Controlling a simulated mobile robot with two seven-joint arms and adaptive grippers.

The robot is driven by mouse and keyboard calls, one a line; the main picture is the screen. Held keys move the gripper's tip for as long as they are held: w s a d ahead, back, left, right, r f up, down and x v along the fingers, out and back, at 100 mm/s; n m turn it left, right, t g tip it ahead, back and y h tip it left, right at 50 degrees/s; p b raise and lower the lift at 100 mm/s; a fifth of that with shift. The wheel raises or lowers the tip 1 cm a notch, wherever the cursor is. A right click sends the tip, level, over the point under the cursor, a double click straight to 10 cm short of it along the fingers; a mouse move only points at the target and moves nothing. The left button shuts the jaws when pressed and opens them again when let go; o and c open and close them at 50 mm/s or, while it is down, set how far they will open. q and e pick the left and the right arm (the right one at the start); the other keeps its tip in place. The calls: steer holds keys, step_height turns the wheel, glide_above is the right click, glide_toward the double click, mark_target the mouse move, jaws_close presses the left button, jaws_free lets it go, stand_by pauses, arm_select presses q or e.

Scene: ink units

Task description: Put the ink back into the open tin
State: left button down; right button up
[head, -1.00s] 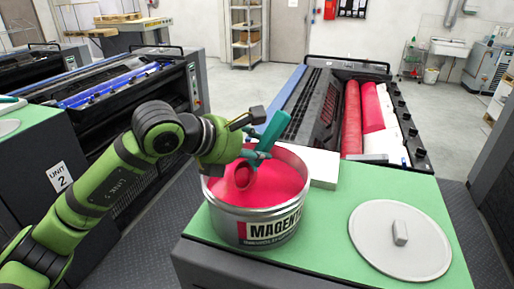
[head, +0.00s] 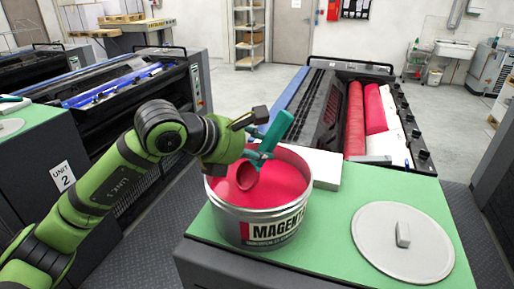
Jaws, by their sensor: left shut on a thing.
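The open tin (head: 262,228), labelled MAGENTA, stands on the green top of the near unit and holds bright magenta ink (head: 285,182). My left gripper (head: 257,152) is over the tin's left rear part, shut on a teal scoop (head: 277,130). The scoop is tilted, its handle pointing up and right. Its round mouth, magenta inside, is low over the ink. I cannot tell whether it touches the ink. My right gripper is not in view.
The grey round lid (head: 380,245) lies flat on the green top (head: 330,245), right of the tin. A white block (head: 327,169) sits just behind the tin. A press with magenta rollers (head: 355,118) stands behind. Green surface between tin and lid is clear.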

arm_select(q)
step_height(320, 180, up, 11)
steer(key=p, duration=0.5)
steer(key=shift+r, duration=0.15)
